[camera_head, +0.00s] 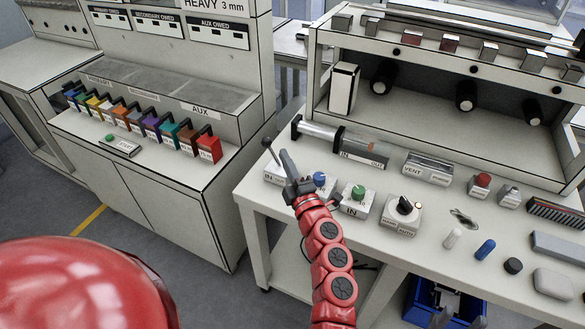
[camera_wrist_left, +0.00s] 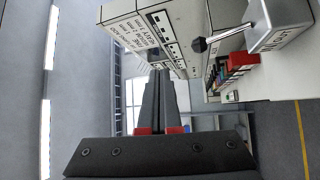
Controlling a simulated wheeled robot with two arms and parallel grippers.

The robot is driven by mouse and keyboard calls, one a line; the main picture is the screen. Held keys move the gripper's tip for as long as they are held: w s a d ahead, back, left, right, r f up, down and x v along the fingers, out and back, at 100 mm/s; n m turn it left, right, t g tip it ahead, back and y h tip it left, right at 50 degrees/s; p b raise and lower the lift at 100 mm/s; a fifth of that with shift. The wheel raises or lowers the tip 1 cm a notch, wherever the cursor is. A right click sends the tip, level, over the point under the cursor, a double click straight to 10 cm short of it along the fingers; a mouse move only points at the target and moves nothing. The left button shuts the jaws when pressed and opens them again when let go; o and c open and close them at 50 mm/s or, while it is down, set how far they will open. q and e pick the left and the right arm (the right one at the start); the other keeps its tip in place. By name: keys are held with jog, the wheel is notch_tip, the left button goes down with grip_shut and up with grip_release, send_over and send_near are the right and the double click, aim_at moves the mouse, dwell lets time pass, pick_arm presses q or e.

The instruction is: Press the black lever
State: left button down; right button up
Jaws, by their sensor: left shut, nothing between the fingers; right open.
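The black lever (camera_head: 268,144) has a ball knob on a thin rod. It leans up from a light box labelled IN at the left end of the right bench. In the left wrist view the lever (camera_wrist_left: 199,45) shows at the upper right, its rod joined to the labelled box (camera_wrist_left: 280,22). My left gripper (camera_head: 284,155) is shut and empty, just right of the lever, with a small gap apparent. Its closed dark fingers (camera_wrist_left: 160,75) show in the left wrist view, apart from the lever. The gripper hides part of the lever box. My right gripper is not in view.
Beside the gripper stand boxes with a blue button (camera_head: 319,179) and a green button (camera_head: 358,191). Behind is a clear cylinder (camera_head: 317,131); to the right is a rotary knob box (camera_head: 401,214). Colored blocks (camera_head: 208,147) line the left bench. A floor gap separates the benches.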

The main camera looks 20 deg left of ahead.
pick_arm(q)
jog(key=s+d, duration=0.1)
jog(key=s+d+r, duration=0.1)
jog(key=s+d, duration=0.1)
jog(key=shift+r, duration=0.3)
jog(key=shift+s, duration=0.1)
